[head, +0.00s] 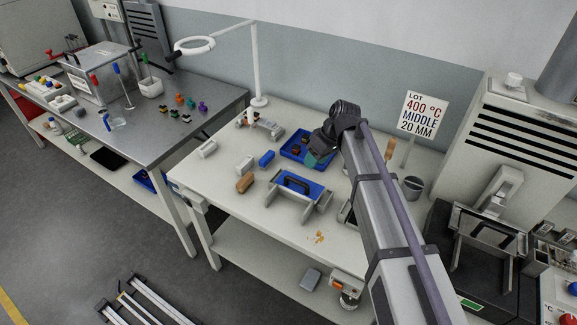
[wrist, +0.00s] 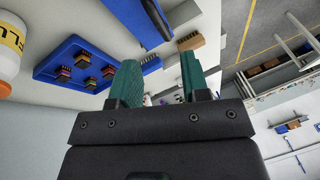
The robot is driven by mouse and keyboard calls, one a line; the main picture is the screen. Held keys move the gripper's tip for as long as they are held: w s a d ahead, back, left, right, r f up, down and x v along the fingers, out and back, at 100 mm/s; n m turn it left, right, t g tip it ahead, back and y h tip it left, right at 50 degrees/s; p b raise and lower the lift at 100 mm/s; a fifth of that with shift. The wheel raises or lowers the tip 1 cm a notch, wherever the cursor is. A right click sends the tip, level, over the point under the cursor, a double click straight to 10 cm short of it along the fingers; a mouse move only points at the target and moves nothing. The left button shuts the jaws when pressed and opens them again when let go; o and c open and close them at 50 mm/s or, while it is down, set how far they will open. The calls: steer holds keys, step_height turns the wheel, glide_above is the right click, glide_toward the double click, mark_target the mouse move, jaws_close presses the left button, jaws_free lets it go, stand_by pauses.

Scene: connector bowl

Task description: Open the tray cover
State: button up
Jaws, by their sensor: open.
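A blue cover (head: 310,193) with a black arched handle (head: 296,182) lies flat on a grey holder (head: 285,209) in the middle of the white table. Part of a blue panel, apparently this cover, shows at the top of the wrist view (wrist: 130,18). My gripper (head: 313,158) is behind the cover, over the right part of an open blue tray, apart from the handle. In the wrist view its two teal fingers (wrist: 160,78) stand apart with nothing between them. My gripper hides part of the blue tray.
The blue tray (wrist: 48,62) holds several small connectors. A blue block (head: 266,159), a wooden-backed brush (head: 245,183) and white blocks lie left of the cover. A grey cup (head: 412,187) stands at the right. Yellowish crumbs (head: 319,237) lie near the front edge.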

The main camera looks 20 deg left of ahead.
steer(key=w+a+n, duration=0.1)
steer(key=n, duration=0.1)
steer(key=b, duration=1)
glide_toward(300, 178)
steer(key=shift+n+y, duration=0.3)
steer(key=shift+n, duration=0.1)
steer(key=s+f, duration=0.1)
steer(key=s+a+f, duration=0.1)
steer(key=s+f, duration=0.1)
steer(key=s+a+f, duration=0.1)
steer(key=s, duration=0.1)
steer(key=shift+s+a+f, duration=0.2)
steer(key=shift+s, duration=0.05)
steer(key=shift+r, duration=0.15)
jaws_close()
